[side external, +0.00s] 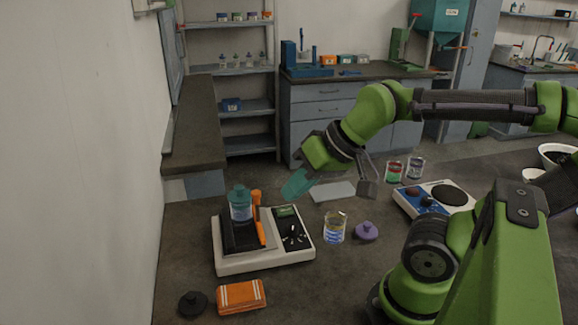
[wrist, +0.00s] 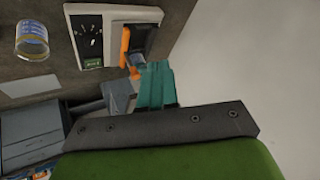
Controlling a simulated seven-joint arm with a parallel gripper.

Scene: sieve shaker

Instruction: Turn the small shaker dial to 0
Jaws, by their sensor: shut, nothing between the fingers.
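The shaker (side external: 232,265) is a white-based unit on the dark worktop, also seen in the wrist view (wrist: 115,11). Its black control panel carries a small dial (side external: 294,238) with white marks, beside a small green display (side external: 286,211). The dial also shows in the wrist view (wrist: 91,30); its setting is too small to read. A teal-lidded jar (side external: 239,206) stands on the black platform beside an orange clamp (side external: 261,226). My gripper (side external: 287,194) has teal fingers, shut and empty, above the shaker's back edge and apart from the dial. The wrist view shows the fingers (wrist: 157,66) too.
A glass beaker (side external: 334,229) and a purple lid (side external: 366,231) lie right of the shaker. A hotplate (side external: 443,198) stands farther right. An orange striped block (side external: 241,296) and a black knob-topped lid (side external: 192,304) lie in front. A wall rises at left.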

